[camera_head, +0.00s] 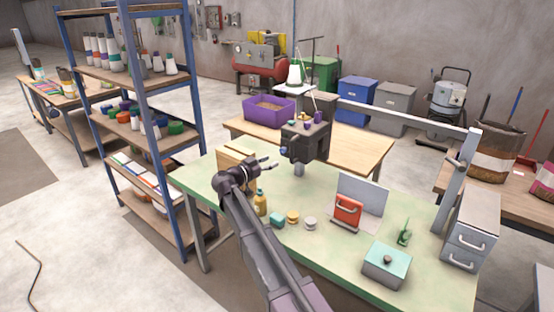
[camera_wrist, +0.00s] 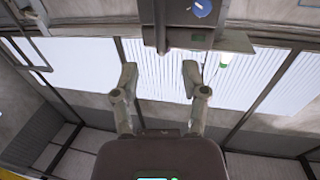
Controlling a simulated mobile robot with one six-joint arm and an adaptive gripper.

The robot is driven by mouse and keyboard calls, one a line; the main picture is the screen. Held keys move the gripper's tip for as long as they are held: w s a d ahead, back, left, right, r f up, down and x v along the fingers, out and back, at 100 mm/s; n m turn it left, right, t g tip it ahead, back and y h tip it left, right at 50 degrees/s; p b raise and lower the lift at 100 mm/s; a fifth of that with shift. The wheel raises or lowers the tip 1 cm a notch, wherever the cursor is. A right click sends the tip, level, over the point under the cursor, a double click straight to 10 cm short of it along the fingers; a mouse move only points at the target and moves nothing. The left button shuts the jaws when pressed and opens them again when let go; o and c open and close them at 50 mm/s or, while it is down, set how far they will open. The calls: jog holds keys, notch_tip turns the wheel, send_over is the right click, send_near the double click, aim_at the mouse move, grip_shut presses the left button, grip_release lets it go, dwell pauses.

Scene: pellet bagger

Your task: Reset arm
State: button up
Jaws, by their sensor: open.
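My gripper (camera_head: 268,164) is held above the left part of the green-topped table (camera_head: 330,248) in the head view. Its fingers point toward the dark grey machine (camera_head: 305,140) at the table's back edge and look apart from it. In the wrist view my gripper (camera_wrist: 158,78) shows two spread fingers with nothing between them. Behind them are pale corrugated panels (camera_wrist: 160,75) and part of a grey device (camera_wrist: 185,22) at the top.
A blue-framed shelf (camera_head: 183,120) rises close at left. A purple bin (camera_head: 268,112) sits behind.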

jog(key=shift+s+a, duration=0.3)
jog(key=shift+s, duration=0.05)
jog(key=s+d+f+n+g+y, duration=0.2)
jog(key=s+d+f+g, duration=0.3)
jog(key=d, duration=0.4)
jog(key=s+d+f+n+g+y, duration=0.1)
jog(key=s+d+f+g+y, duration=0.15)
jog(key=s+d+f, duration=0.6)
jog(key=s+d+f+n+g+y, duration=0.2)
jog(key=s+n+y, duration=0.1)
jog(key=s, duration=0.5)
jog(key=s+d+f+n+g+y, duration=0.2)
jog(key=s+y, duration=0.3)
jog(key=s, duration=0.4)
jog(key=shift+s+d+f+n+g+y, duration=0.25)
jog(key=shift+d+f+n+g+y, duration=0.1)
jog(key=shift+d+f+n, duration=0.3)
jog(key=shift+r, duration=0.1)
